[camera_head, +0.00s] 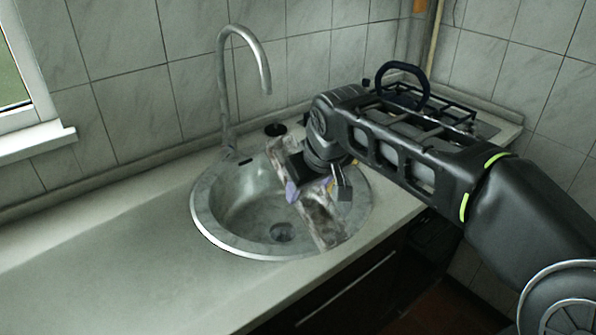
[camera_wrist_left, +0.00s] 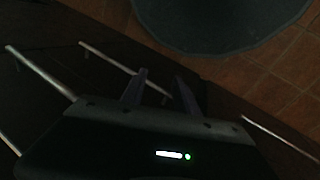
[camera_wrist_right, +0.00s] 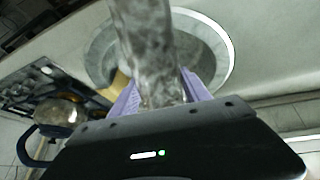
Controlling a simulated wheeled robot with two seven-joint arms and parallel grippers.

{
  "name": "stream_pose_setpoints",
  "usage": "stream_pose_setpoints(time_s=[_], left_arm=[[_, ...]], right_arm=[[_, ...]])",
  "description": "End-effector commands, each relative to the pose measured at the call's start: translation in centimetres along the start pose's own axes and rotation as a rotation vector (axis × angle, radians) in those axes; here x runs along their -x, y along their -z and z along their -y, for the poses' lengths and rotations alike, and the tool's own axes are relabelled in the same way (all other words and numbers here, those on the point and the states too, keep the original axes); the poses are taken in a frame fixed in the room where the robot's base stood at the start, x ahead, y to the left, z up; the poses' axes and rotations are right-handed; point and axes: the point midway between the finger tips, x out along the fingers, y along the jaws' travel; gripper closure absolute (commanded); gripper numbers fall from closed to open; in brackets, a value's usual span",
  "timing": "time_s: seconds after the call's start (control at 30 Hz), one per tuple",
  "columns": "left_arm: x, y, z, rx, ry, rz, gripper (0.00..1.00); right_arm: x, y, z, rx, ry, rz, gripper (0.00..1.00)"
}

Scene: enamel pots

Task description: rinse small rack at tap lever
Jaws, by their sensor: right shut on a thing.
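My right gripper (camera_head: 315,190) is shut on a long, flat, mottled grey-brown piece, which I take as the small rack (camera_head: 322,222). It is held tilted over the right side of the round steel sink (camera_head: 235,215). In the right wrist view the rack (camera_wrist_right: 148,45) stands between the purple fingers of the gripper (camera_wrist_right: 160,95). The curved tap (camera_head: 264,72) rises behind the sink, left of the rack and apart from it. I cannot make out a separate lever. My left gripper (camera_wrist_left: 160,92) is open and empty, seen only in its own wrist view.
A stove (camera_head: 480,125) stands right of the sink, partly hidden by my right arm. A kettle (camera_wrist_right: 62,112) with a dark handle stands on it. A small yellow thing (camera_wrist_right: 121,80) is near the sink rim. The counter (camera_head: 100,260) left of the sink is clear.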

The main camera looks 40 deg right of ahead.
Motion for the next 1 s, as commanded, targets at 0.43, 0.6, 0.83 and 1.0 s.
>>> stream_pose_setpoints(time_s=[0.43,0.6,0.83,1.0], left_arm=[[0.1,0.0,0.0,0.000,0.000,0.000,0.64],[0.2,0.0,-0.1,0.000,0.000,0.000,0.64],[0.6,0.0,-0.2,0.000,0.000,0.000,0.64],[1.0,0.0,-0.4,0.000,0.000,0.000,0.64]], right_arm=[[-0.1,0.2,0.0,0.000,0.000,-0.001,0.92],[-0.6,0.8,-0.1,0.001,0.000,0.000,0.92],[-1.9,2.3,-0.5,0.001,0.000,0.002,0.92],[-3.0,3.7,-0.8,0.001,0.000,0.001,0.92]])
